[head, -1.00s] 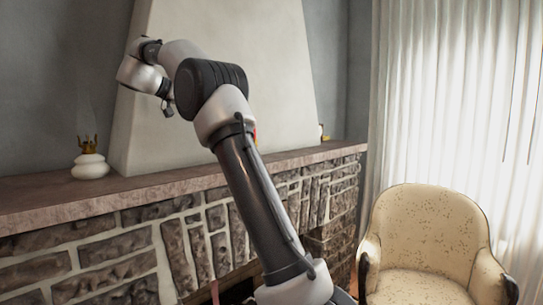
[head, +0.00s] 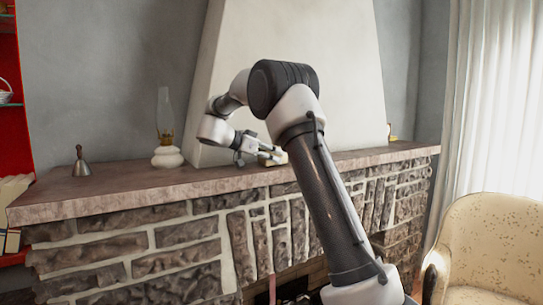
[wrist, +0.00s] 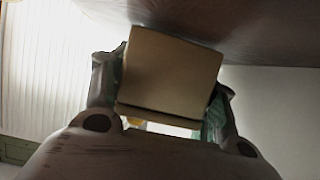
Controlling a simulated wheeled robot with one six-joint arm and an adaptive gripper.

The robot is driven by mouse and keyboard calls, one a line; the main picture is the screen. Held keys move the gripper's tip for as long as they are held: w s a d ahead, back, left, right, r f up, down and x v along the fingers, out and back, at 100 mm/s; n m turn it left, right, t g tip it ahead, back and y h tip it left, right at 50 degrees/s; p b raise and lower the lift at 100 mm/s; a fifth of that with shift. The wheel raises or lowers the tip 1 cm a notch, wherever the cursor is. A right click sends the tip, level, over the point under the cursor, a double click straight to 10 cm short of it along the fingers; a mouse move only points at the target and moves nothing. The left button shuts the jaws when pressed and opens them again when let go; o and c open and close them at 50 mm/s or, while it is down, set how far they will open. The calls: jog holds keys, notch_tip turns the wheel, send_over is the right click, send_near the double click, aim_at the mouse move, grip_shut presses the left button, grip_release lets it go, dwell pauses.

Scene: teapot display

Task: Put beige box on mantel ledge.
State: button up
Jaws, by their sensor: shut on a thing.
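The beige box (wrist: 172,72) is between the two fingers of my gripper (wrist: 163,92) in the wrist view, and they are shut on it. In the head view the box (head: 279,158) is small and partly hidden at the end of my gripper (head: 268,154). The mantel ledge (head: 130,191) is the long brown-pink slab on top of the stone fireplace. The gripper and box are at the ledge, in front of the white chimney breast. I cannot tell whether the box touches the ledge. A brown surface (wrist: 250,30) shows beside the box in the wrist view.
On the ledge's left are a bell (head: 81,163) and a glass oil lamp with a white base (head: 167,155). A small yellowish thing (head: 392,133) is at the far right. A cream armchair (head: 490,245) is at right. The ledge front between lamp and gripper looks clear.

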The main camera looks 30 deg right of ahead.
jog(key=shift+f, duration=0.2)
jog(key=o, duration=1.1)
jog(key=shift+a+r, duration=0.2)
jog(key=v, duration=1.1)
jog(key=shift+a+r, duration=0.1)
jog(key=shift+a, duration=0.2)
jog(key=shift+s, duration=0.1)
